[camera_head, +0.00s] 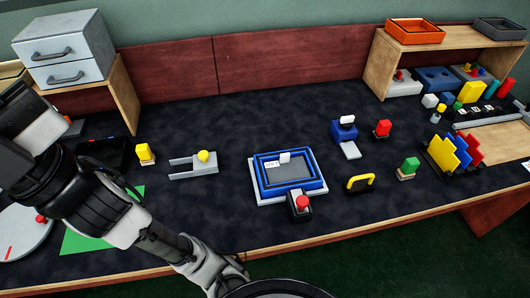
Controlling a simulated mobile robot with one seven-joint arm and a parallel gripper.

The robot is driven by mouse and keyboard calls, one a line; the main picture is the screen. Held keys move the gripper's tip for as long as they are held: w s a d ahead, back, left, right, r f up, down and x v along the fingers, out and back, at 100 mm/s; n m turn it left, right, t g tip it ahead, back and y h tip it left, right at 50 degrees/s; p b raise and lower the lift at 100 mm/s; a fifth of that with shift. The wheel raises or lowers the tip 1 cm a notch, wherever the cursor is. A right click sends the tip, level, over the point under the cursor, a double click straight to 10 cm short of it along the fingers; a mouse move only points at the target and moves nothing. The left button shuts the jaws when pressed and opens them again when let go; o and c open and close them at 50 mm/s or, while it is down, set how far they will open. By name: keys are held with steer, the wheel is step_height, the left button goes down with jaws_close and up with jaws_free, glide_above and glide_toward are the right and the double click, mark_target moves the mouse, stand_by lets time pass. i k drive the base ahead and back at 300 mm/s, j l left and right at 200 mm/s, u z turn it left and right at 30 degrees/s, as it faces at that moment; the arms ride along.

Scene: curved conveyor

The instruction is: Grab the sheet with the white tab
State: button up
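A blue double-rimmed tray (257,181) sits on a pale base near the middle of the table. A greyish sheet (287,172) lies flat inside it, with a small white tab (284,157) standing up at its far edge. A small pale label with dark marks lies beside the tab. My arm crosses the left side of the view, away from the tray. Its gripper end is not visible.
A black block with a red knob (301,205) stands at the tray's front edge. A blue block (343,132) with a white top and a yellow handle (360,183) are to the right. A grey slide with a yellow knob (195,166) is left. Dark table behind the tray is clear.

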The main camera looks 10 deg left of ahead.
mark_target(287, 168)
steer(key=i+j+z, duration=0.1)
steer(key=j+z, duration=0.95)
steer(key=i+j, duration=0.05)
steer(key=j, duration=0.05)
